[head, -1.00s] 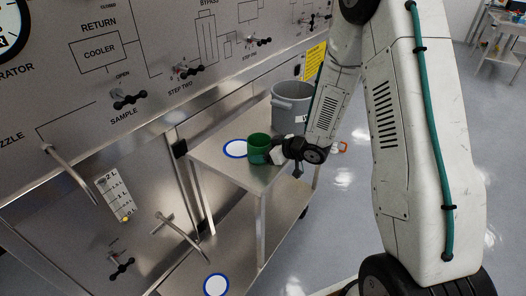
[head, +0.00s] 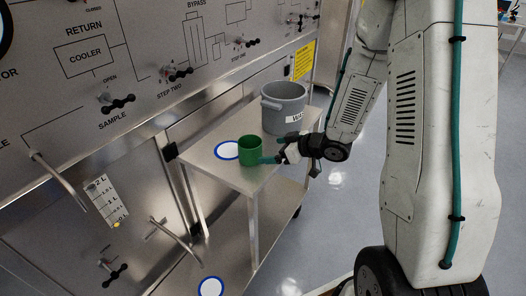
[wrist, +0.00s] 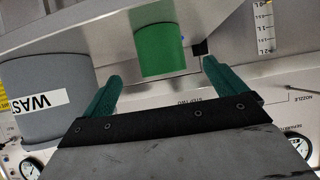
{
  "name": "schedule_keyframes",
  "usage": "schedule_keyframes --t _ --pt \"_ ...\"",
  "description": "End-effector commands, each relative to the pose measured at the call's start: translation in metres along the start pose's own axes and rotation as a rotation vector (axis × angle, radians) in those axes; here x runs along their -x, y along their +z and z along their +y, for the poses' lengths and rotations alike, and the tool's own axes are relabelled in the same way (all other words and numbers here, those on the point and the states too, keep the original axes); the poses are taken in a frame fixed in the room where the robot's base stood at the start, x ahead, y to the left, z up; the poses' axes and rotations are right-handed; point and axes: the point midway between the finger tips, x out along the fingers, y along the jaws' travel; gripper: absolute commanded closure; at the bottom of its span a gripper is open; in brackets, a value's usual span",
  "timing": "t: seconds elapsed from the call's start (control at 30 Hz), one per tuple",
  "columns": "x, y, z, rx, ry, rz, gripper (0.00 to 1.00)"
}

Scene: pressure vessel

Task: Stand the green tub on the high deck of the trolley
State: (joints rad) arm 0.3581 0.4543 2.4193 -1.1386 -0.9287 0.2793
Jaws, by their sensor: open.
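The green tub (head: 250,153) stands upright on the high deck (head: 207,160) of the trolley, near its front edge. It is just right of a white disc with a blue rim (head: 227,151) and not centred on it. My gripper (head: 278,150) is open and empty to the right of the tub, its teal fingers spread. In the wrist view the tub (wrist: 160,50) shows beyond and between the two fingertips (wrist: 163,70), with a gap to them. The tub's inside cannot be seen well.
A grey waste bin (head: 285,108) stands at the back of the high deck, close to my gripper. A second blue-rimmed disc (head: 210,286) lies on the low deck. The panel (head: 130,60) with valve handles rises behind the trolley. Open floor (head: 330,220) lies to the right.

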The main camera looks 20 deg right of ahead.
Motion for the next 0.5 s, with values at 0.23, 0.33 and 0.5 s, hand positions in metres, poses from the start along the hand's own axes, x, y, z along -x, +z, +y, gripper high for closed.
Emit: schedule_keyframes --t 0.23,0.33,0.5 --pt "0.028 -0.001 0.001 0.003 0.007 -0.003 0.04" --pt "0.034 -0.008 0.008 0.022 0.057 -0.037 0.04" --pt "0.063 -0.038 0.034 0.061 0.285 -0.194 0.04"
